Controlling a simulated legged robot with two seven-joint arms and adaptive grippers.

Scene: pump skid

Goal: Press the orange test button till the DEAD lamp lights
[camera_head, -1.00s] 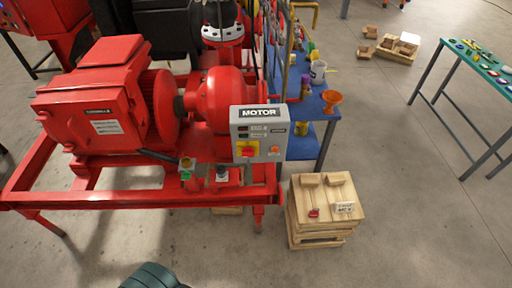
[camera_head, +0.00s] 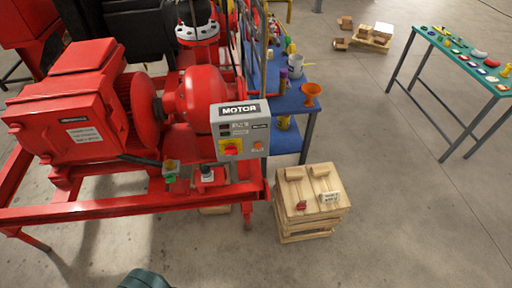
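The grey motor control box (camera_head: 240,131), labelled MOTOR, is mounted on the right end of the red pump skid. The small round orange button (camera_head: 258,145) is on the lower right of its face. A red and yellow switch (camera_head: 230,147) sits left of the button. Two small dark lamp or label strips (camera_head: 229,128) are under the MOTOR label. Their lettering is too small to read, so I cannot tell which is the DEAD lamp, and none looks clearly lit. Neither gripper is in view.
The red skid frame (camera_head: 130,213) fills the left. A wooden crate (camera_head: 308,222) with a red padlock-like item (camera_head: 302,205) and a tag (camera_head: 330,197) stands right of it. A blue shelf (camera_head: 290,104) is behind. A green table (camera_head: 462,62) is far right. Floor in front is open.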

